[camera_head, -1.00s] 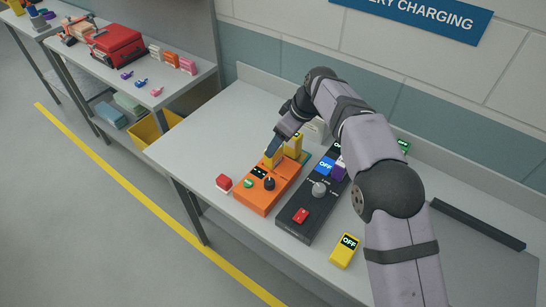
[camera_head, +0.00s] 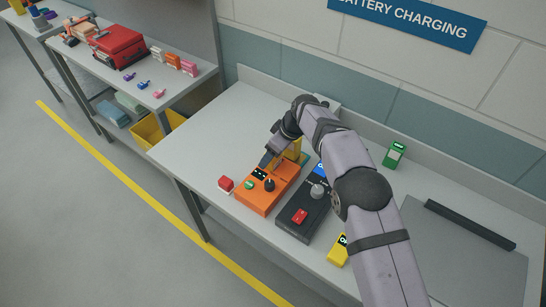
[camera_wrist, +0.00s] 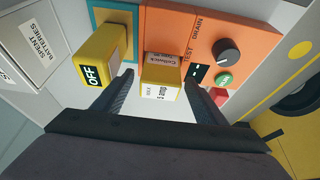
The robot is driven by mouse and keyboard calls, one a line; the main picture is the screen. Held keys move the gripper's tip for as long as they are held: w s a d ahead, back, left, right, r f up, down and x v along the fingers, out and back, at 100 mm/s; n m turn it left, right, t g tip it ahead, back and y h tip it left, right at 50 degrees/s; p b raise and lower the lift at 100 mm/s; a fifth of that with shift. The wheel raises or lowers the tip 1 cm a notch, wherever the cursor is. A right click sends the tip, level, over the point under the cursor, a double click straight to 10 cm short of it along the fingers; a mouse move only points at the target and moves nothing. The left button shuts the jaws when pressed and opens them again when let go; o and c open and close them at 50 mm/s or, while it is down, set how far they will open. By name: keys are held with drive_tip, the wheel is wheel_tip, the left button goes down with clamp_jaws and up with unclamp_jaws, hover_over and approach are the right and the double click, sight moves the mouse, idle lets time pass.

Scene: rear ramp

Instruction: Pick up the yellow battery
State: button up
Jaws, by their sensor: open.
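A yellow battery (camera_wrist: 100,55) with an OFF display stands in a teal-edged spot at the end of an orange tester (camera_wrist: 235,30). A yellow block (camera_wrist: 161,85) with white labels, one reading "5 amp", lies between my open fingers (camera_wrist: 165,82), with visible gaps either side. In the head view, my gripper (camera_head: 266,161) is low over the orange tester (camera_head: 262,196), partly hiding the yellow there (camera_head: 293,149).
A black unit (camera_head: 302,222) with a red switch and grey knob sits right of the tester. A green battery (camera_head: 394,154) stands at the back. The bench's left end (camera_head: 200,140) is clear.

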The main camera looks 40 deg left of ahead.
drive_tip(key=shift+a, duration=0.1)
drive_tip(key=c, duration=1.4)
wheel_tip(320, 180, up, 10)
drive_tip(key=shift+r+b, duration=0.1)
drive_tip(key=shift+b, duration=1.15)
